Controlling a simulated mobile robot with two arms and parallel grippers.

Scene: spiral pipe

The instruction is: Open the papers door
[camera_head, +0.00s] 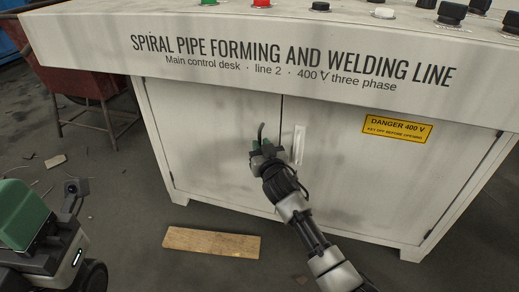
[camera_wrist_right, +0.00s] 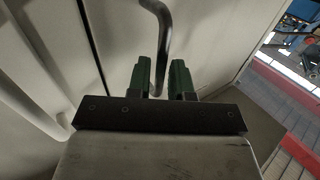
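A pale control desk has two shut cabinet doors, a left door (camera_head: 210,130) and a right door (camera_head: 345,165), with a dark seam between them. No label naming a papers door is visible. A dark bent bar handle (camera_head: 262,131) stands out from the left door near the seam. My right gripper (camera_head: 262,148) is at this handle. In the right wrist view the handle (camera_wrist_right: 164,40) passes between the two green fingertips of my right gripper (camera_wrist_right: 161,80), with a small gap visible. The fingers look open around it, not clamped. My left gripper is not in view.
The right door has a pale upright handle (camera_head: 299,145) and a yellow danger sign (camera_head: 397,128). A wooden plank (camera_head: 211,242) lies on the floor before the desk. A red bin on legs (camera_head: 85,80) stands at the left.

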